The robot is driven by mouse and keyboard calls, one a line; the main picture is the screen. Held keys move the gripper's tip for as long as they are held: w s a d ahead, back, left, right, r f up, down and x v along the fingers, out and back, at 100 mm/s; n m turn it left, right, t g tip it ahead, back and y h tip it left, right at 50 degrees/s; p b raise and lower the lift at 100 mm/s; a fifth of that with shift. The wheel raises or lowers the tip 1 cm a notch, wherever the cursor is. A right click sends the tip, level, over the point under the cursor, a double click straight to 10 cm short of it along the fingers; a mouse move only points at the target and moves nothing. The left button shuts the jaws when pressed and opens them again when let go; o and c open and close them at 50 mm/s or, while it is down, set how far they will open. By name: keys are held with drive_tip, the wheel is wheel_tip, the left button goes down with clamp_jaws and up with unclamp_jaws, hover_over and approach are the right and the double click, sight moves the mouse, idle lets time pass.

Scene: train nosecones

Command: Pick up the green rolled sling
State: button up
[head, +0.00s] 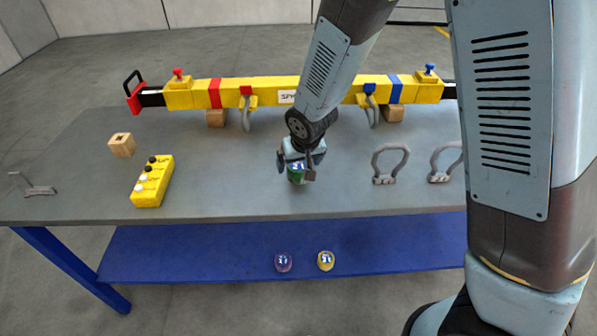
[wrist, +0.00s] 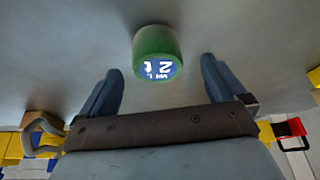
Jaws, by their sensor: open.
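The green rolled sling (head: 297,175) sits on the grey table top, near the middle of the table, in the head view. In the wrist view the sling (wrist: 156,50) is a short green roll with a blue and white label marked "2 t". My gripper (head: 298,165) is right over the sling in the head view and partly hides it. In the wrist view my gripper (wrist: 158,75) is open, with one finger on each side below the sling's level in the picture. The sling lies beyond the fingertips, and no contact shows.
A yellow spreader beam (head: 270,90) lies along the back of the table (head: 240,200). Shackles (head: 390,165) stand to the right, a yellow control box (head: 153,181) and a wooden block (head: 122,145) to the left. A purple roll (head: 283,262) and a yellow roll (head: 326,261) are on the blue lower shelf.

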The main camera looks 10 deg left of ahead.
sight(299, 165)
drive_tip(key=shift+w+x, duration=0.15)
drive_tip(key=shift+x, duration=1.2)
drive_tip(key=shift+w+x, duration=0.2)
drive_tip(key=shift+x, duration=1.15)
drive_tip(key=shift+r, duration=0.1)
drive_tip(key=c, duration=1.2)
